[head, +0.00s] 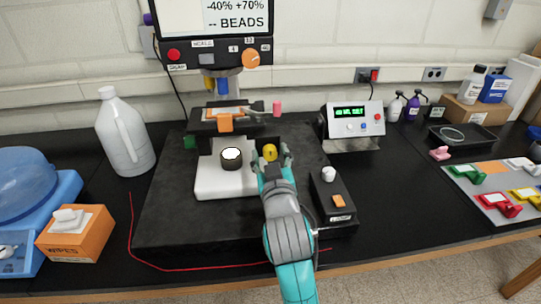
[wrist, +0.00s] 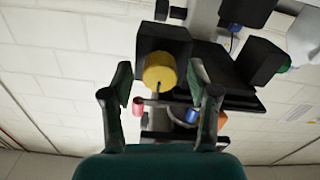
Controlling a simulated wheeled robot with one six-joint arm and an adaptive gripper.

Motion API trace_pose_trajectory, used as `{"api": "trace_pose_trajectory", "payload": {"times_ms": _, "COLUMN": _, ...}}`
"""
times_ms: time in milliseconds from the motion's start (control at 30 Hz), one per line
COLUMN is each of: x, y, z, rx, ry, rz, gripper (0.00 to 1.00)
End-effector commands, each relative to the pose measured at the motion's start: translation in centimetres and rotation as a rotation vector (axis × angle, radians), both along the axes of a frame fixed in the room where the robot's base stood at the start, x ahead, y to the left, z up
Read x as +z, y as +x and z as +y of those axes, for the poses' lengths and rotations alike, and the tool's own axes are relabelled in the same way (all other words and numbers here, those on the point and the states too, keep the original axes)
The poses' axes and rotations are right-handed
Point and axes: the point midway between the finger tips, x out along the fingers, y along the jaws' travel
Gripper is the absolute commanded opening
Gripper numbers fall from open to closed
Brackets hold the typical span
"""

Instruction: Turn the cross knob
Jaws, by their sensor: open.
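A yellow round knob (head: 270,152) sits on the machine in the middle of the bench. It is the likely cross knob, but I see no label or cross shape on it. In the wrist view the yellow knob (wrist: 160,70) stands out from a dark block, just ahead of and between my fingers. My gripper (head: 271,162) is open around the near side of the knob in the head view. The wrist view shows my gripper (wrist: 161,88) with a finger on each side and a gap between them. I cannot tell whether either finger touches the knob.
A black control box (head: 333,199) with a white knob is close on the right. A panel (head: 213,52) with an orange knob hangs above. A white jug (head: 124,135) stands left.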

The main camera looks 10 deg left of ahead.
Motion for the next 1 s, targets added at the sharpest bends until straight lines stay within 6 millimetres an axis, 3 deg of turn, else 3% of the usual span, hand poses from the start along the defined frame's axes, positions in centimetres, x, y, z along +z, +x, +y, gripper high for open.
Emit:
{"api": "trace_pose_trajectory", "payload": {"times_ms": 67, "x": -0.01, "y": -0.01, "z": 0.0, "rx": 0.0, "ry": 0.0, "rz": 0.0, "gripper": 0.55}}
{"api": "trace_pose_trajectory", "payload": {"times_ms": 200, "x": -0.01, "y": -0.02, "z": -0.01, "rx": 0.0, "ry": 0.0, "rz": 0.0, "gripper": 0.2}}
{"api": "trace_pose_trajectory", "payload": {"times_ms": 300, "x": -0.01, "y": -0.02, "z": -0.01, "rx": 0.0, "ry": 0.0, "rz": 0.0, "gripper": 0.0}}
{"api": "trace_pose_trajectory", "payload": {"times_ms": 667, "x": -0.01, "y": -0.03, "z": 0.01, "rx": 0.0, "ry": -0.049, "rz": -0.014, "gripper": 0.0}}
{"api": "trace_pose_trajectory", "payload": {"times_ms": 1000, "x": -0.05, "y": -0.05, "z": 0.06, "rx": 0.0, "ry": -0.28, "rz": -0.08, "gripper": 0.0}}
